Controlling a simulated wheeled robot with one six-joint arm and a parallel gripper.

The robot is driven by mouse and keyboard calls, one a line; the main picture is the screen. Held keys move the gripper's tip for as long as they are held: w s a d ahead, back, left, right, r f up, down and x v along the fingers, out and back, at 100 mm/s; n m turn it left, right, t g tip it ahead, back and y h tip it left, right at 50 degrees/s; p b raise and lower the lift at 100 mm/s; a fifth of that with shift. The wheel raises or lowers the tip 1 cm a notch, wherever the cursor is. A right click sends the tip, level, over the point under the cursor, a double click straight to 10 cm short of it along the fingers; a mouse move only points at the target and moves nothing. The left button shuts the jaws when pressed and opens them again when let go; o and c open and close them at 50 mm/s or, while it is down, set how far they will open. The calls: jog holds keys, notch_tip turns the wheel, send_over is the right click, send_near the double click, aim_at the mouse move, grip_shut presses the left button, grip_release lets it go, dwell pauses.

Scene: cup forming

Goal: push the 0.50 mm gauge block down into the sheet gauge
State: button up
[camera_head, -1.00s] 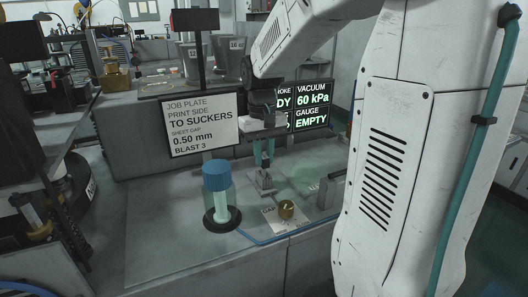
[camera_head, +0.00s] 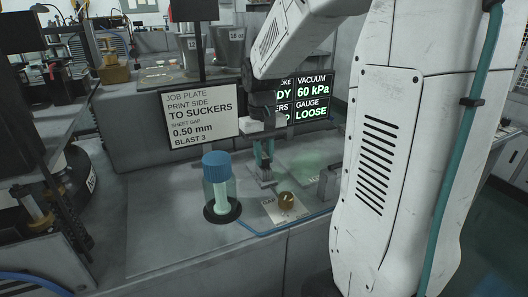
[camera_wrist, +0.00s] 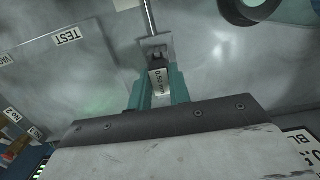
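The 0.50 mm gauge block (camera_wrist: 160,84) is a small pale block with its label facing the wrist camera. My gripper (camera_wrist: 159,73) has teal fingers on both sides of it and appears shut on it. The sheet gauge (camera_wrist: 156,47) is a small grey metal fitting directly at the block's far end. In the head view the gauge (camera_head: 265,182) stands on the bench just under my gripper (camera_head: 263,160). The block is too small to make out there, and how deep it sits is hidden. The status screen (camera_head: 312,100) reads gauge LOOSE and vacuum 60 kPa.
A blue-capped clear cylinder (camera_head: 218,190) stands left of the gauge. A brass knob (camera_head: 286,201) is close in front right, and a grey block-like fixture (camera_head: 328,182) farther right. A job sign (camera_head: 199,115) stands behind. The bench at front left is clear.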

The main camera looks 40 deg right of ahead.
aim_at(263, 155)
jog(key=o, duration=0.5)
jog(key=r, duration=0.7)
jog(key=shift+w+d+r, duration=0.1)
jog(key=shift+w+r, duration=0.2)
jog(key=shift+r, duration=0.1)
jog(key=s+a+n, duration=0.1)
jog(key=s+a, duration=0.4)
jog(key=s, duration=0.1)
jog(key=s+a+f+n+t, duration=0.1)
jog(key=s+a, duration=0.3)
jog(key=s, duration=0.3)
jog(key=s+a+f+n+t, duration=0.1)
jog(key=s+a, duration=0.4)
jog(key=s, duration=0.1)
jog(key=shift+s+a, duration=0.35)
jog(key=shift+s, duration=0.05)
